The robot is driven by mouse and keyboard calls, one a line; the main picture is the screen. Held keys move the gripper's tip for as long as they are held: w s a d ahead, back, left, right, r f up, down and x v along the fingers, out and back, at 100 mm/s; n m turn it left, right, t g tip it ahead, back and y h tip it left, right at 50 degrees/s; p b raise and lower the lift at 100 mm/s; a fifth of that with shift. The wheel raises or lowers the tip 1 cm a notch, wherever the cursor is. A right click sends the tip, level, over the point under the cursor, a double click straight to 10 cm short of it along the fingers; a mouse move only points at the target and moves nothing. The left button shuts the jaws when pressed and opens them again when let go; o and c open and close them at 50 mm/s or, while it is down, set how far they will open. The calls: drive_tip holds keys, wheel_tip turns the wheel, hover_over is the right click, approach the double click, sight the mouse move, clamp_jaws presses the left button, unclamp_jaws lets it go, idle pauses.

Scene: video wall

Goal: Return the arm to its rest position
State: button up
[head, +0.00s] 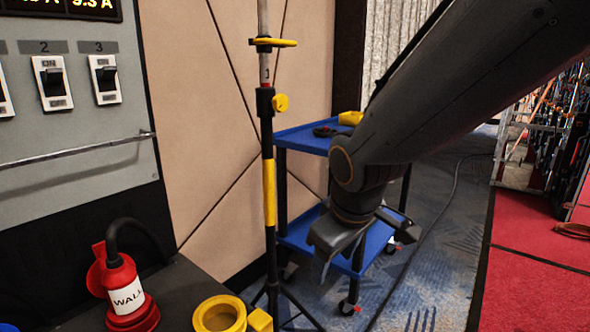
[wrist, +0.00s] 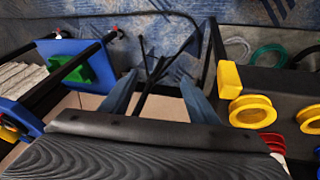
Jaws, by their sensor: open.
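My arm (head: 450,90) reaches in from the upper right in the head view, bent at its wrist. My gripper (head: 343,258) hangs low at its end, in front of the blue cart. In the wrist view my gripper (wrist: 158,90) shows two separated fingers with nothing held between them. The dark legs of a stand (wrist: 152,72) lie beyond the fingers in that view.
A black-and-yellow stand (head: 268,190) rises left of my gripper. A blue cart (head: 300,138) is behind it. A red plug (head: 130,297) and yellow ring (head: 219,315) are on the dark ledge at lower left. Carpet (head: 440,230) is open at right.

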drive_tip(key=s+a+f+m+g, duration=0.1)
drive_tip(key=s+m+g, duration=0.1)
drive_tip(key=s, duration=0.5)
drive_tip(key=s+f+m+g, duration=0.2)
drive_tip(key=s+g, duration=0.1)
drive_tip(key=s, duration=0.5)
drive_tip(key=d+r+m+p, duration=0.4)
drive_tip(key=d+r+p, duration=0.9)
drive_tip(key=p, duration=0.9)
wheel_tip(320, 180, up, 3)
drive_tip(key=shift+w+f+t+h+p, duration=0.1)
drive_tip(key=shift+w+t+h+p, duration=0.15)
drive_tip(key=shift+t+h+p, duration=0.1)
